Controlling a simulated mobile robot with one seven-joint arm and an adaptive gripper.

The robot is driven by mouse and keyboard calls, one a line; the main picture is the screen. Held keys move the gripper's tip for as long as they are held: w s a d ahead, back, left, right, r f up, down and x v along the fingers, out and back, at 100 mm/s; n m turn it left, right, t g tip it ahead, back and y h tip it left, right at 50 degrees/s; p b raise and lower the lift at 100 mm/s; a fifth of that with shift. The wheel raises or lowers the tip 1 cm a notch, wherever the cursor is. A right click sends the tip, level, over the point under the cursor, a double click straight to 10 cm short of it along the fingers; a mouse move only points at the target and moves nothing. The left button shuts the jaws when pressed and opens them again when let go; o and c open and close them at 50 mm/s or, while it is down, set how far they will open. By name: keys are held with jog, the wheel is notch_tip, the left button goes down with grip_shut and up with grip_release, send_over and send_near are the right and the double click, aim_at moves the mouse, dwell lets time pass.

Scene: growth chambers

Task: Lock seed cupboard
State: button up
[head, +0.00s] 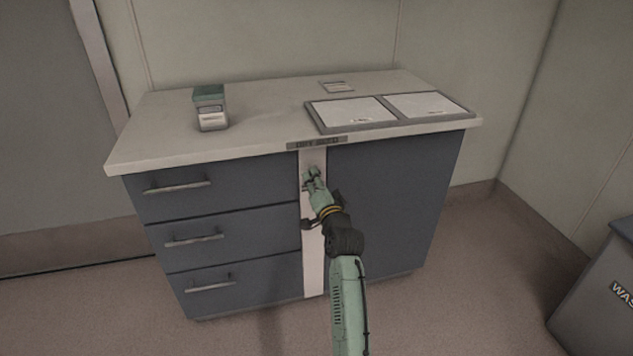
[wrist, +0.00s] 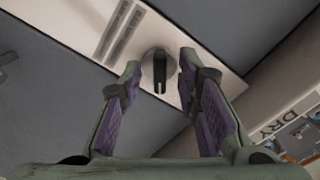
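The seed cupboard (head: 390,215) is a blue-grey cabinet with a white top and a label strip (head: 317,143) on its front edge. A pale vertical strip (head: 313,270) runs between its drawers and its right-hand door. My gripper (head: 311,176) is at the upper part of the strip and hides the knob in the head view. In the wrist view my gripper (wrist: 159,80) is open, with one purple-padded finger on each side of the knob and gaps visible.
Several drawers with bar handles (head: 178,186) are on the left, all closed. On the top stand a green-lidded container (head: 210,108), a tray with white sheets (head: 318,118) and a small card (head: 337,87). A grey waste bin (head: 598,300) stands at right. The floor between is clear.

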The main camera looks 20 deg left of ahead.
grip_shut()
jog(key=shift+b, duration=0.3)
dwell(0.4)
jog(key=shift+n+b, duration=4.2)
jog(key=shift+n, duration=1.3)
grip_release()
